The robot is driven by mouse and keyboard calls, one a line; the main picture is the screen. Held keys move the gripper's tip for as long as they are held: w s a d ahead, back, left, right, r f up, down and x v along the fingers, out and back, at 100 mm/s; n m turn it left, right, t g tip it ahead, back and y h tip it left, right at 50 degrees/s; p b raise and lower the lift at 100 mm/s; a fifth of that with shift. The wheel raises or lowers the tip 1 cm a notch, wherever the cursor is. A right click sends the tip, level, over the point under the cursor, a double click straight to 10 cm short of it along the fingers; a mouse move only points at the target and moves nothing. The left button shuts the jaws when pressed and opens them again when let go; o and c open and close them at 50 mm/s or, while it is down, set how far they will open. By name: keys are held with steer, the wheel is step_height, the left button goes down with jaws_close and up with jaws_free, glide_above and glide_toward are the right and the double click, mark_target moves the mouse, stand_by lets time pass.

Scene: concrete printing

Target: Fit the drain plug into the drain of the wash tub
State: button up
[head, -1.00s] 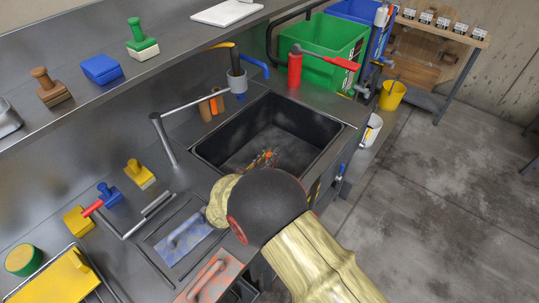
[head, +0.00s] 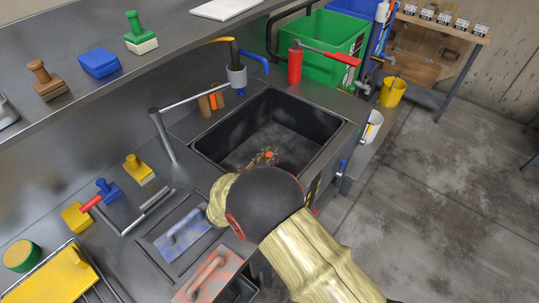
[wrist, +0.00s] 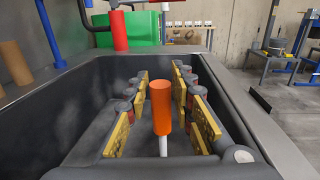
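An orange cylinder on a thin white stem, which looks like the drain plug (wrist: 161,108), stands upright between my fingers in the wrist view. It shows as a small orange spot (head: 269,154) in the head view. My gripper (wrist: 161,80) reaches down into the black wash tub (head: 325,155). Its yellow-padded fingers stand on either side of the orange cylinder, with gaps visible, so it looks open. The tub walls (wrist: 80,112) surround the fingers. I cannot make out the drain; my gripper and forearm hide part of the tub floor.
Trowels (head: 184,233) and yellow and blue tools lie on the left counter. A pale round fitting (wrist: 240,155) is near the tub's right edge.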

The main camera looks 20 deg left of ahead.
steer(key=o, duration=0.3)
steer(key=shift+f, duration=0.1)
